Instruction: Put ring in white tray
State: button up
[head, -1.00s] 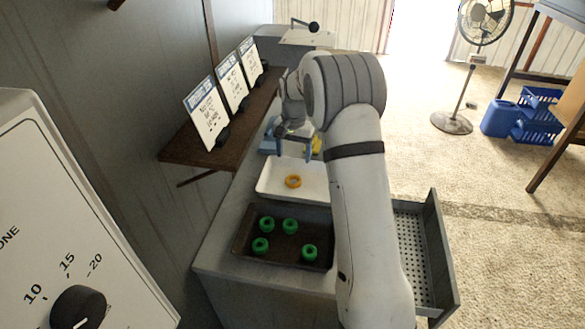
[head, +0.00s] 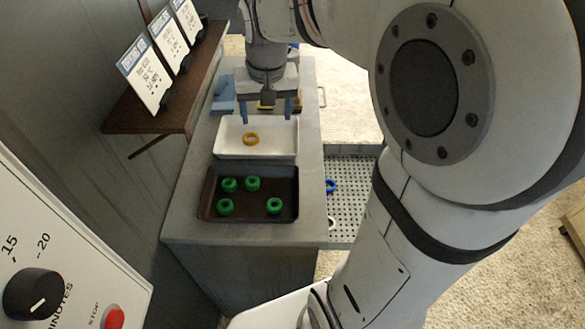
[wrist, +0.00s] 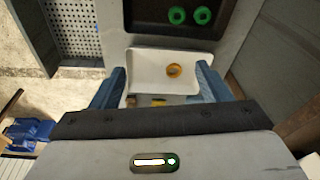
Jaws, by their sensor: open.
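The white tray (head: 228,147) sits on the grey counter, and a yellow-orange ring (head: 250,139) lies flat inside it. In the wrist view the ring (wrist: 174,71) also lies in the white tray (wrist: 146,62). A blue ring (head: 330,186) and a pale ring (head: 331,223) are in the perforated drawer, the pale one partly cut off from view. My gripper (head: 267,112) is open and empty, its blue fingers pointing down above the far side of the tray. In the wrist view its fingers (wrist: 160,85) stand apart on both sides of the tray.
A dark tray (head: 247,209) with several green rings stands in front of the white tray. The perforated drawer (head: 352,170) is pulled out at the right. A blue object (head: 223,96) lies behind the white tray. A shelf with signs (head: 165,110) runs along the left wall.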

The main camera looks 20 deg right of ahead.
jog(key=s+f+n+t, duration=0.1)
jog(key=s+f+n, duration=0.1)
jog(key=s, duration=1.3)
jog(key=shift+s+a+f, duration=0.15)
jog(key=shift+f, duration=0.25)
